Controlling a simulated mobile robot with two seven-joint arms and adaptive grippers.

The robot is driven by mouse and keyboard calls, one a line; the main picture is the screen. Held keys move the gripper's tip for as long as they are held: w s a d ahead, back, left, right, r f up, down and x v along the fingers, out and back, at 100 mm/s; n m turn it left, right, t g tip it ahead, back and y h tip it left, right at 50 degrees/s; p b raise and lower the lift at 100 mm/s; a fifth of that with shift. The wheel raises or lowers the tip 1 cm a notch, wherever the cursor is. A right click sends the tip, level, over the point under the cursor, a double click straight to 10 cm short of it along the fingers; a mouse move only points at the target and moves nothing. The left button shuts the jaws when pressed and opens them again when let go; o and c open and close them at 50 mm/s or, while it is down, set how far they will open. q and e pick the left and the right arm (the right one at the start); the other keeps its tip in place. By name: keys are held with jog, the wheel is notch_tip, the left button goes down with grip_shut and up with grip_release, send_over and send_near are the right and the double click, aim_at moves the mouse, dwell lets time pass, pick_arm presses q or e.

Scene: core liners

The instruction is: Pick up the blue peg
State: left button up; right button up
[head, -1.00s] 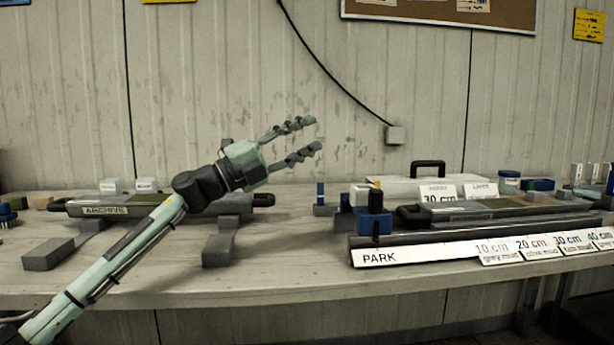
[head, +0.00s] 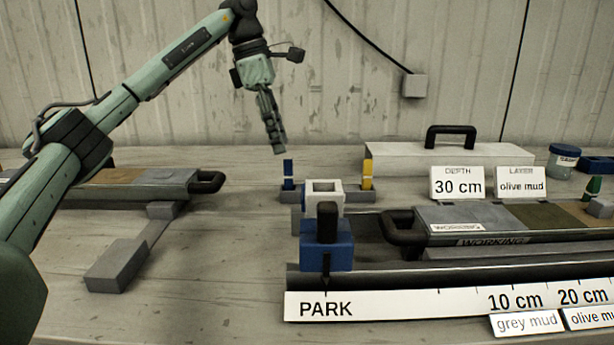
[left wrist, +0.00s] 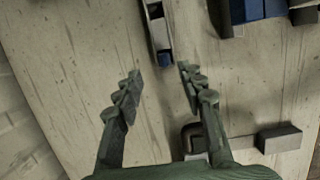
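The blue peg (head: 288,174) stands upright at the left end of a low grey rack (head: 350,194). A blue patch at the rack's end in the left wrist view (left wrist: 165,58) appears to be this peg. My left gripper (head: 279,150) points down just above and slightly left of the peg in the head view. In the left wrist view its two fingers (left wrist: 159,73) are spread with nothing between them, and the blue patch lies just beyond the tips. I cannot tell the exact height gap. My right gripper is not in view.
A yellow peg (head: 367,174) stands at the rack's right end. A blue block with a black knob (head: 327,245) sits on the PARK rail (head: 400,304) in front. A white case (head: 400,157) stands behind. Bare table lies left of the rack.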

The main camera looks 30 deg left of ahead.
aim_at(286, 169)
pick_arm(q)
jog(key=x, duration=0.7)
jog(key=shift+s, duration=0.4)
jog(key=shift+c, duration=0.5)
grip_shut()
